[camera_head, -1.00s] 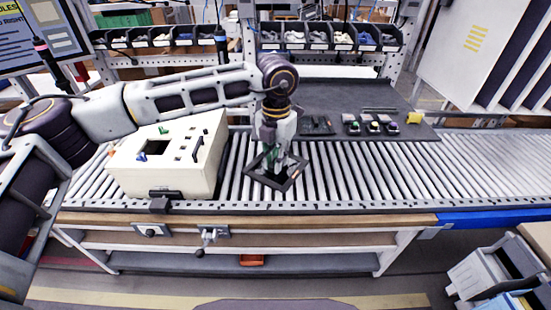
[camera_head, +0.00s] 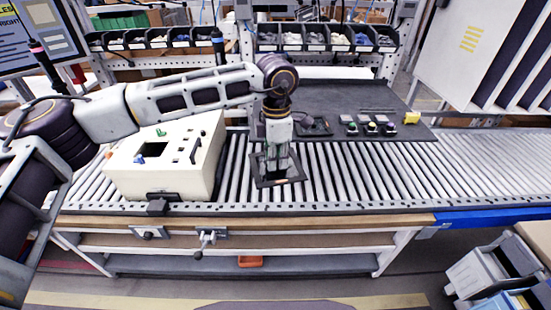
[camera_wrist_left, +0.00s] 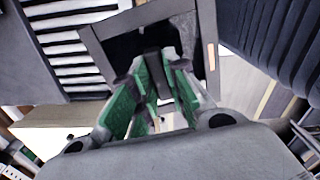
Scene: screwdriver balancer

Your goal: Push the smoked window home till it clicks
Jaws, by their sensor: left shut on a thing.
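The dark square window (camera_head: 297,181), with a frame-like rim and a darker middle, is over the roller conveyor right of the cream box. My left gripper (camera_head: 277,170) points down at its middle. In the left wrist view, the green-padded fingers of this gripper (camera_wrist_left: 155,72) are shut on a dark part in the middle of the window (camera_wrist_left: 92,47). The fingers hide part of it, and I cannot tell whether it touches the rollers. The cream box (camera_head: 208,170) has a dark rectangular opening (camera_head: 153,149) in its top. My right gripper is not in view.
The box top carries a blue piece (camera_head: 140,160), a green piece (camera_head: 161,132) and a black handle (camera_head: 195,150). A dark mat (camera_head: 350,98) behind the conveyor holds small devices and a yellow item (camera_head: 411,117). The rollers to the right (camera_head: 400,170) are clear.

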